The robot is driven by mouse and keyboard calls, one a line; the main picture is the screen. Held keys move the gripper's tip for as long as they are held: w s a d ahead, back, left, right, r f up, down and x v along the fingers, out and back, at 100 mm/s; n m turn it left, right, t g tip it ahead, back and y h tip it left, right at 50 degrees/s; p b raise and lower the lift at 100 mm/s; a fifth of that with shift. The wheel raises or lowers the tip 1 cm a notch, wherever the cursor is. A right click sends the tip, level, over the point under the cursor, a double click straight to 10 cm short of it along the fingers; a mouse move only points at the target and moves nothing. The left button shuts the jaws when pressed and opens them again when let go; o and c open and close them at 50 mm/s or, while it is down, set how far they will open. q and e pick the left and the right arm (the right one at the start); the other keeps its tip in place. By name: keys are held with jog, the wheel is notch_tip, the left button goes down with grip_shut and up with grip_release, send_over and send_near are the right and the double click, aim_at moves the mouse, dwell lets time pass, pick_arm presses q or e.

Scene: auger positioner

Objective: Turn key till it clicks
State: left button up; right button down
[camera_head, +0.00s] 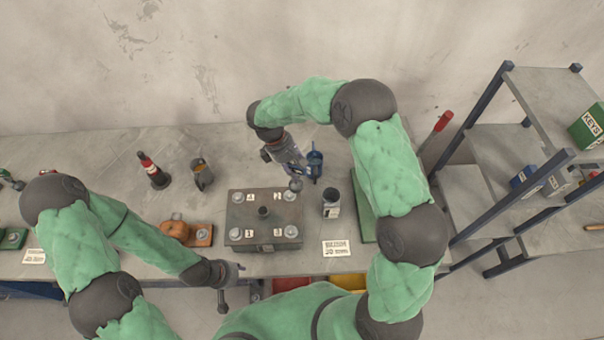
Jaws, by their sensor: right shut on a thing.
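A grey metal block (264,224) sits on the bench, with numbered bolts at its corners and a dark post in the middle. My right gripper (296,176) is above the block's back right corner, beside bolt 2 (289,196). It is shut on a small grey piece, which I take to be the key; its shape is mostly hidden by the fingers. I cannot tell whether the piece touches the bolt. My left gripper (225,290) hangs by the bench's front edge, left of and in front of the block. Its fingers are too small to read.
A blue item (315,164) stands close right of my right gripper. A grey cup (331,204) is right of the block. An orange part (187,234), a mug (201,175) and a red-and-black bottle (154,171) are left. A shelf rack (480,212) stands right.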

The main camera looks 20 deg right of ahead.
jog(key=w+a+n, duration=0.1)
jog(key=n, duration=0.1)
jog(key=w+a+f+n+t+b, duration=0.1)
jog(key=shift+w+f+n, duration=0.15)
jog(key=shift+n, duration=0.25)
jog(key=shift+f, duration=0.1)
jog(key=shift+f+b, duration=2.05)
jog(key=shift+f, duration=0.65)
jog(key=shift+f+b, duration=0.65)
jog(key=shift+f, duration=0.1)
jog(key=c, duration=1.5)
grip_release()
grip_shut()
